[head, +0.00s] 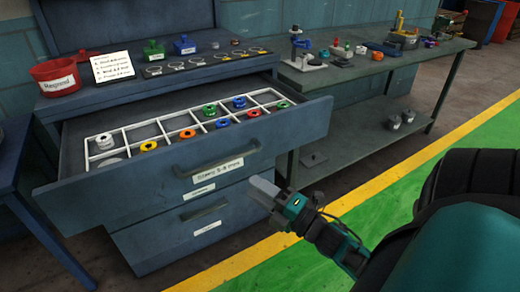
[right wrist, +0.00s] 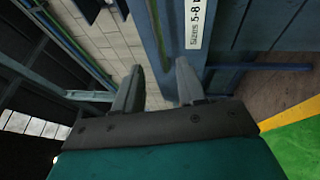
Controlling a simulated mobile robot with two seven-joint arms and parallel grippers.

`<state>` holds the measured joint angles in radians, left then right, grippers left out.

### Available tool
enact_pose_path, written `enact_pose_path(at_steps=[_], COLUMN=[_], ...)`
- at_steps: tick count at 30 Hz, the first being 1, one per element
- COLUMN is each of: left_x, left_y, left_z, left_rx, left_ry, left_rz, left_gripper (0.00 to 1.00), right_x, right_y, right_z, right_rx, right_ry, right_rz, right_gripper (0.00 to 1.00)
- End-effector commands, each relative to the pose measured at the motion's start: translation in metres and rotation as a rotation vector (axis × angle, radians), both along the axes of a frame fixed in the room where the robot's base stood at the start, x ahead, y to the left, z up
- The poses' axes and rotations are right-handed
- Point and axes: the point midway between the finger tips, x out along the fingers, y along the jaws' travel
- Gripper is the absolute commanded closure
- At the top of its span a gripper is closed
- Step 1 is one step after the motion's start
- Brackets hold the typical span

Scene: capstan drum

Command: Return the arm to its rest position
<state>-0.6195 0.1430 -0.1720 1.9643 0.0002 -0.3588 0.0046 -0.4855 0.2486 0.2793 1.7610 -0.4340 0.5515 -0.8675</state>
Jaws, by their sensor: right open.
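My right gripper (head: 264,188) is in front of the open drawer's front face, below and right of its handle, in the head view. It holds nothing. In the right wrist view its two fingers (right wrist: 158,88) stand apart with an empty gap between them. The drawer front with its label shows beyond the fingers, and I cannot tell exactly how far off it is. My left gripper is not in view.
The open drawer (head: 80,192) holds a white divided tray (head: 130,133) with several coloured rings. A red bin (head: 56,77) stands on the cabinet top. A workbench (head: 335,78) with tools is behind right. Green floor (head: 400,200) is free.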

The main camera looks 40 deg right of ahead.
Motion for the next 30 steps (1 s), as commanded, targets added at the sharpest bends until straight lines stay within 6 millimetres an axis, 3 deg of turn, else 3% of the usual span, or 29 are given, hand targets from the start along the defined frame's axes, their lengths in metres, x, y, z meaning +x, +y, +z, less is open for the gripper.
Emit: enact_pose_path(at_steps=[20,23,26,30], left_x=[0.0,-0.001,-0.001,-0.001], left_y=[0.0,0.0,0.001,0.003], left_z=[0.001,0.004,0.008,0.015], left_rx=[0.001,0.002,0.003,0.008], left_ry=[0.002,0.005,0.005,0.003], left_rz=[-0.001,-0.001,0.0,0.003], left_gripper=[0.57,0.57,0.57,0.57], right_x=[-0.001,-0.002,-0.006,-0.025], right_y=[0.003,0.015,0.039,0.087], right_z=[-0.002,-0.013,-0.035,-0.073], right_rx=[0.041,0.207,0.497,0.944], right_ry=[0.02,0.105,0.259,0.516], right_rz=[-0.004,-0.021,-0.06,-0.144], right_gripper=[0.6,0.6,0.6,0.6])
